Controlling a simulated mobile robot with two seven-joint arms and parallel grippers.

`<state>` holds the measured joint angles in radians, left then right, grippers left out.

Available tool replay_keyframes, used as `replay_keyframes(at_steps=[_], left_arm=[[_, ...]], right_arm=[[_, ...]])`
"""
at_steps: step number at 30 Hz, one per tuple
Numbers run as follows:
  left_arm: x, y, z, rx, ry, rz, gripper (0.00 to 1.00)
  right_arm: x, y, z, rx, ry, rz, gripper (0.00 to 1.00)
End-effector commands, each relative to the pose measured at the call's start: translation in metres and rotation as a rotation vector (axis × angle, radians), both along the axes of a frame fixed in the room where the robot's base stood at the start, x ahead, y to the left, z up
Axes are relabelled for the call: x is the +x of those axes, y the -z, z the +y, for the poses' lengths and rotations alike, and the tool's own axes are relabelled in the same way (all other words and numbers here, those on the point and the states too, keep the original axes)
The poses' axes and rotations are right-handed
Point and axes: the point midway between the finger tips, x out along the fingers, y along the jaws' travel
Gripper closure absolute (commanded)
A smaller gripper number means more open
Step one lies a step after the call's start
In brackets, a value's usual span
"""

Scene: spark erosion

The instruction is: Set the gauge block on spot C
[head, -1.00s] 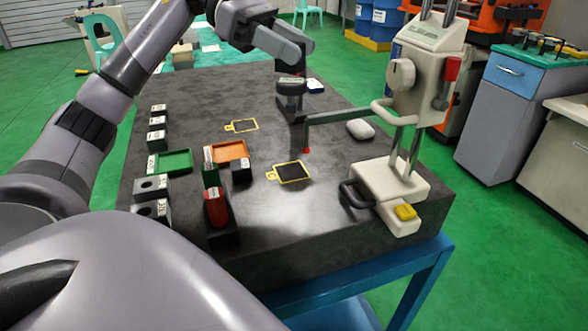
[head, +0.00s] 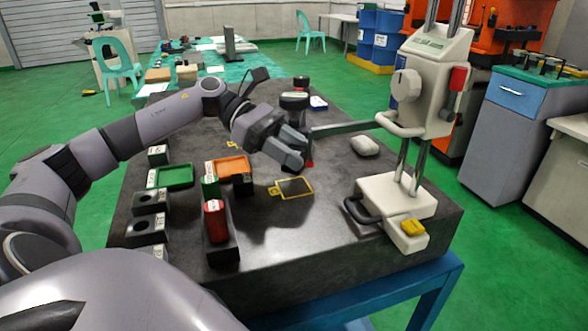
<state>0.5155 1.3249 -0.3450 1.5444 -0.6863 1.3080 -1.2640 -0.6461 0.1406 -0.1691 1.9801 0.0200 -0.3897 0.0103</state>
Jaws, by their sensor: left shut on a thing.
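My left gripper (head: 291,152) is shut over the middle of the dark table, just left of the height gauge's red probe tip (head: 310,164). I cannot make out the gauge block in its fingers; whatever they hold is hidden. A yellow-outlined dark spot (head: 294,188) lies on the table just below the gripper in the picture. A second yellow-outlined spot (head: 232,144) is mostly hidden behind my left arm and gripper. I cannot read which spot is C. My right gripper is out of view.
The cream height gauge (head: 396,198) stands at right, its arm reaching toward the gripper. Green (head: 176,177) and orange (head: 237,168) trays, a red cylinder (head: 216,222) in a black holder and several dark blocks stand at left. The table's front middle is clear.

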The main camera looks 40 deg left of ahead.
Motion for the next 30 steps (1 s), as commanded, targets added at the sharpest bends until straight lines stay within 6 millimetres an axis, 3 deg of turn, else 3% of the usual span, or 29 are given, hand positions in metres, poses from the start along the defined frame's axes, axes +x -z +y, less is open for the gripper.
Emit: replay_keyframes(at_steps=[7, 20, 21, 23, 30], left_arm=[[0.000, 0.034, 0.000, -0.003, 0.000, 0.002, 1.00], [0.000, 0.043, 0.000, -0.002, 0.000, -0.001, 1.00], [0.000, 0.043, 0.000, -0.001, 0.000, 0.002, 0.51], [0.000, 0.042, 0.000, 0.000, 0.000, 0.002, 0.32], [0.000, 0.042, 0.000, 0.000, 0.000, 0.002, 0.32]], right_arm=[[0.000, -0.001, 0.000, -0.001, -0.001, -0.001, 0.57], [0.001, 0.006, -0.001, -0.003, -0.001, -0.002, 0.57], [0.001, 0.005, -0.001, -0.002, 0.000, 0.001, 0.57], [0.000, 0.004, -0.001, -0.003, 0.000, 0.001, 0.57], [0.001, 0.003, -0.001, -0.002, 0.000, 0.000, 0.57]])
